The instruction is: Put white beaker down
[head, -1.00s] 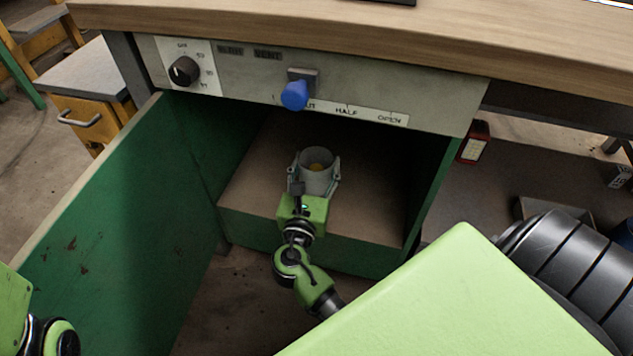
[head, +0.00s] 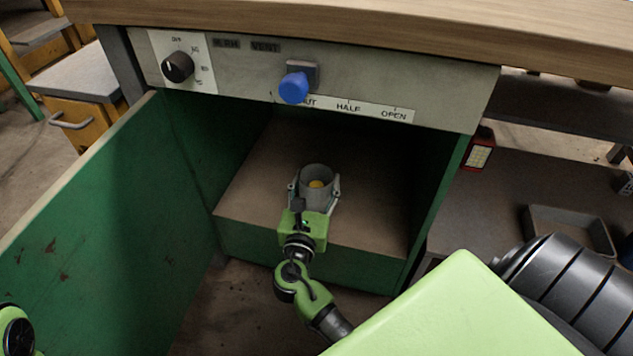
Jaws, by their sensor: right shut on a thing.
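My right gripper (head: 316,192) is shut around the beaker, a finger on each side. I cannot tell whether the beaker's base touches the floor, as the gripper hides it. Of my left arm, only a green and black part shows at the lower left edge; its gripper is not in view.
The cabinet door (head: 95,230) stands open on the left. A panel with a black knob (head: 177,67) and a blue knob (head: 294,88) runs above the opening, under the wooden worktop (head: 350,30). The cabinet floor around the beaker is clear. A grey tray (head: 570,232) lies at right.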

